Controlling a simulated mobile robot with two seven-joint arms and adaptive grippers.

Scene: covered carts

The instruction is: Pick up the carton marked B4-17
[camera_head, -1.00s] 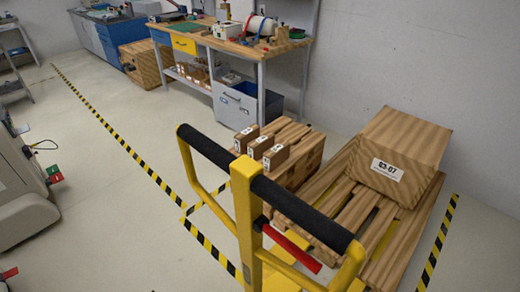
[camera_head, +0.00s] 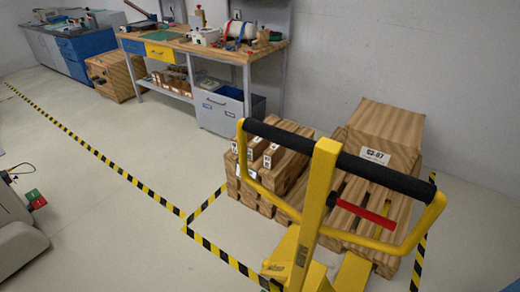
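A large wood-patterned carton (camera_head: 385,128) sits on the pallet at the right, by the wall. Its white label seems to end in 07, and I cannot read B4-17 on it. A stack of smaller wood-patterned cartons (camera_head: 290,165) stands to its left, partly behind the pallet jack's handle. Several of these have small white labels, too small to read. No carton clearly shows the mark B4-17. Neither of my grippers is in view.
A yellow pallet jack (camera_head: 318,205) with a black grip bar and red lever stands in front of the cartons. The slatted pallet (camera_head: 352,215) lies behind it. A workbench (camera_head: 222,50) runs along the wall. Grey machinery (camera_head: 15,230) stands at left. The floor between is clear.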

